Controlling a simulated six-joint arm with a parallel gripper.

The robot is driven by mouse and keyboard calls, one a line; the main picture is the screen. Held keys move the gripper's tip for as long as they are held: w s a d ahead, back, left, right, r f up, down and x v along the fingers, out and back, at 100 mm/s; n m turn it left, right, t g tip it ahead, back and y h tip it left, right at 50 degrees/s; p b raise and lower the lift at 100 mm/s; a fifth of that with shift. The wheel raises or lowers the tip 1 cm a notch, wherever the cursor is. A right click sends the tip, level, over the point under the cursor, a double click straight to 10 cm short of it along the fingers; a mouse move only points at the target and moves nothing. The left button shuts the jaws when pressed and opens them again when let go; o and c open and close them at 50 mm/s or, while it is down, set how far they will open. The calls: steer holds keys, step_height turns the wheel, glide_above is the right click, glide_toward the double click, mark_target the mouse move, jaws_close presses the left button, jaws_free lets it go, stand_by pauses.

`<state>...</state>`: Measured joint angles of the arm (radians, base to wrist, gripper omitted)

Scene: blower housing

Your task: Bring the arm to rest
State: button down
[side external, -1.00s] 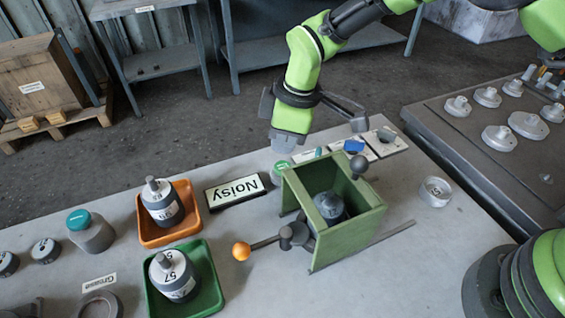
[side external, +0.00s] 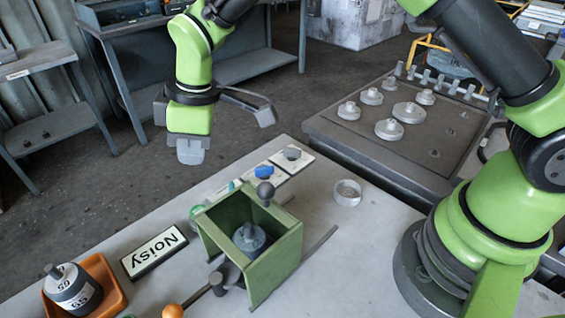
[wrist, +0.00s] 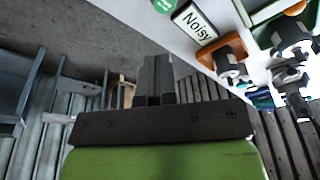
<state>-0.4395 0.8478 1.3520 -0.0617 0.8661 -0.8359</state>
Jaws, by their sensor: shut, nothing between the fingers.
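My gripper (side external: 190,153) hangs fingers down past the back edge of the grey bench in the side view, clear of everything on it. Its grey fingers are together in the wrist view (wrist: 155,78), with nothing between them. The green box-shaped fixture (side external: 279,262) stands on the bench, to the right of and nearer than my gripper. A grey part (side external: 249,238) sits inside the fixture. My arm is bent above the bench and the floor behind it.
The "Noisy" sign (side external: 153,251) and an orange tray (side external: 111,292) holding a numbered grey part (side external: 72,286) lie at left. A metal ring (side external: 347,192) lies right of the fixture. A dark table (side external: 400,150) with several round parts stands at right.

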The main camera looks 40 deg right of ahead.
steer(key=s+d+r+m+t, duration=0.1)
steer(key=s+d+r+m, duration=0.35)
steer(key=r, duration=0.35)
steer(key=s+d+r+m+t, duration=0.2)
steer(key=s+d+r+m, duration=0.1)
steer(key=d+r, duration=0.35)
steer(key=s+d+r+m+t, duration=0.1)
steer(key=s+d+m, duration=0.2)
steer(key=s, duration=0.4)
steer(key=s+d+r+m+t, duration=0.1)
steer(key=s+d+m, duration=0.2)
steer(key=s, duration=0.5)
steer(key=shift+s+r+m+t, duration=0.25)
steer(key=shift+m+t, duration=0.05)
steer(key=shift+m, duration=0.45)
